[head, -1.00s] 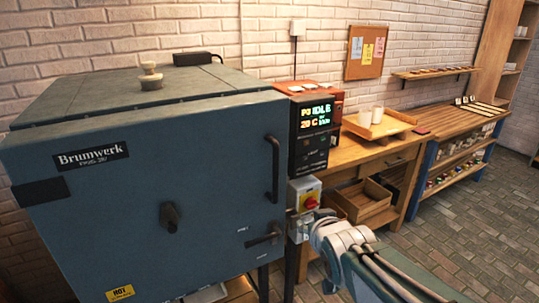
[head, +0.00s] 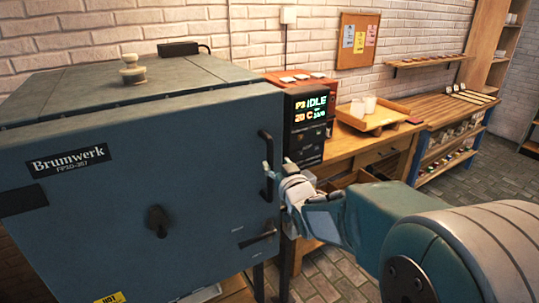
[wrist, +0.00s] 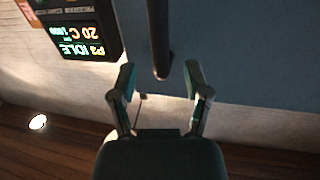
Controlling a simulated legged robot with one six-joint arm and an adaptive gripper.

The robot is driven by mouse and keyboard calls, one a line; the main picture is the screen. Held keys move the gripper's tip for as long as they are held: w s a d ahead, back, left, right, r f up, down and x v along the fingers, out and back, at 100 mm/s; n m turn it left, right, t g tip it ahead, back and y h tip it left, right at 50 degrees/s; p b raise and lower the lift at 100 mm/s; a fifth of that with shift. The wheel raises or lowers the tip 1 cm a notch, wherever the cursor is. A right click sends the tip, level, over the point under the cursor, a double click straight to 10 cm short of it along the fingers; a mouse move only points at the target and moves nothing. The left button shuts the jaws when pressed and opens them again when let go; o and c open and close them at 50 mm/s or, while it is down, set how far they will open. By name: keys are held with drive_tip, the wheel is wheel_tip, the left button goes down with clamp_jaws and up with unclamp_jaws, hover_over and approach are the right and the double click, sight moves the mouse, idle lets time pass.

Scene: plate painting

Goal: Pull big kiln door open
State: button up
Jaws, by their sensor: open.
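The big kiln is a blue-grey box with its front door (head: 110,220) shut against the body. A dark vertical bar handle (head: 264,141) is on the door's right side. It also shows in the wrist view (wrist: 158,35) as a dark bar coming down from the top edge. My gripper (head: 268,172) is at the handle in the head view. In the wrist view my gripper (wrist: 160,80) is open, with one finger on each side of the bar's end and gaps between. A latch lever (head: 258,238) sits lower on the door. My gripper hides part of the handle.
A controller display (head: 312,108) reading IDLE is right beside the handle. A wooden workbench (head: 345,155) with a tray (head: 378,117) and cups stands to the right. A round knob (head: 158,221) sticks out of the door's middle.

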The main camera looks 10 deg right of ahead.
sight(271, 157)
drive_tip(key=w, duration=0.5)
drive_tip(key=shift+w+a, duration=0.2)
drive_tip(key=shift+a, duration=0.2)
clamp_jaws()
